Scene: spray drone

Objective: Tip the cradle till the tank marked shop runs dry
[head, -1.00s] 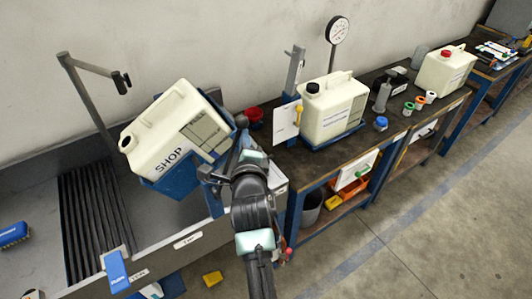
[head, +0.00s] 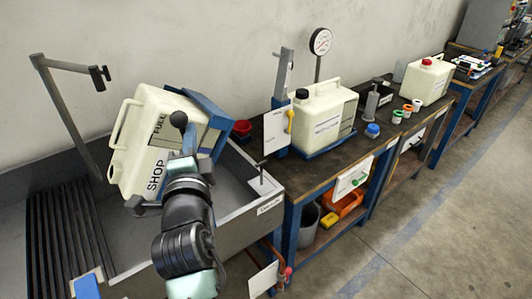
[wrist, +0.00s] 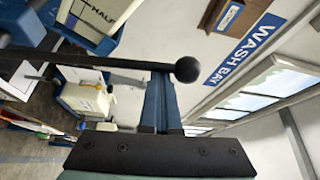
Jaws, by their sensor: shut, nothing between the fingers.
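The cream tank marked SHOP (head: 145,165) sits in the blue cradle (head: 212,112) over the sink. It is tipped steeply to the left, its handle on the left side and its lettering running upward. Its mouth is hidden low behind my arm, and I see no stream of liquid. A black lever with a ball knob (head: 179,119) shows in front of the tank. My gripper (head: 190,158) is shut and empty beside the lever. In the wrist view the lever's ball (wrist: 187,69) lies across my shut fingers (wrist: 160,97); I cannot tell whether they touch.
The sink (head: 232,188) has a ribbed grille (head: 62,235) at left and a bent post (head: 70,110) behind. Another cream tank with a black cap (head: 318,115) stands on the bench at right, a red-capped one (head: 428,80) beyond. The floor at right is clear.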

